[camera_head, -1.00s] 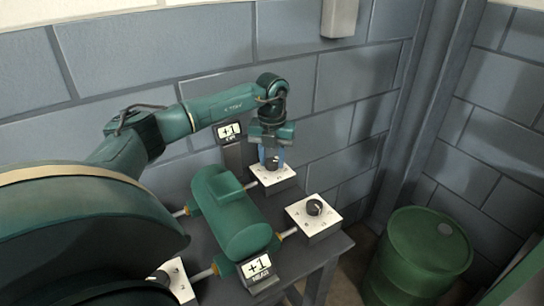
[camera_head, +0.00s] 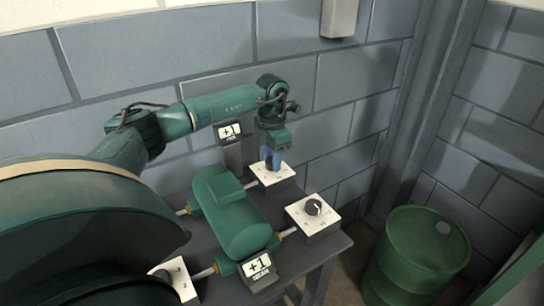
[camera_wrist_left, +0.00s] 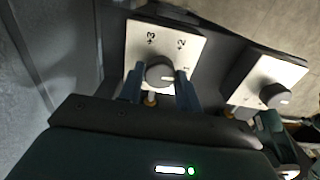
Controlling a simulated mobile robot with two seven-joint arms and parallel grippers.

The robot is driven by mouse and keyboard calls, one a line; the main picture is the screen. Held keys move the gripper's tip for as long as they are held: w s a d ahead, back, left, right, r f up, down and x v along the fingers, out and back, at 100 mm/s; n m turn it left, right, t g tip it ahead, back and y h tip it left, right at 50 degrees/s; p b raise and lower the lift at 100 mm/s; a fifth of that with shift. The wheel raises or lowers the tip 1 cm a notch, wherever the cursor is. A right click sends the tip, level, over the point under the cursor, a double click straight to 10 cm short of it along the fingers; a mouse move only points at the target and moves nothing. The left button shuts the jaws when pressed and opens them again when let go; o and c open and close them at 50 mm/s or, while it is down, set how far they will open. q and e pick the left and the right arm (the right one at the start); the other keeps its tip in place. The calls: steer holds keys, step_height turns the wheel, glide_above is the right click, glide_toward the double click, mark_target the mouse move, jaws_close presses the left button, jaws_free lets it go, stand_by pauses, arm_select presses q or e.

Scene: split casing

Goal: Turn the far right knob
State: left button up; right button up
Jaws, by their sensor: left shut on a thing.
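The far right knob is a dark round knob (camera_wrist_left: 159,72) on a white-topped box with number marks, seen in the left wrist view. In the head view its white box (camera_head: 286,178) stands at the back of the table, and the fingers hide the knob. My left gripper (camera_head: 273,164) points down over this box. In the left wrist view its two blue fingers (camera_wrist_left: 160,86) are on opposite sides of the knob, shut on it. My right gripper is not in view.
A second knob (camera_head: 313,207) sits on a nearer white-topped box. A green casing (camera_head: 238,224) lies on the dark table (camera_head: 338,246) between the boxes. Two signs show +1, one behind (camera_head: 229,131) and one in front (camera_head: 257,266). A green barrel (camera_head: 414,255) stands at right.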

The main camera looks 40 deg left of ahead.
arm_select(q)
steer(key=shift+m, duration=0.5)
steer(key=o, duration=1)
step_height(320, 180, up, 13)
steer(key=shift+r+b, duration=0.15)
steer(key=shift+b, duration=0.25)
stand_by(0.4)
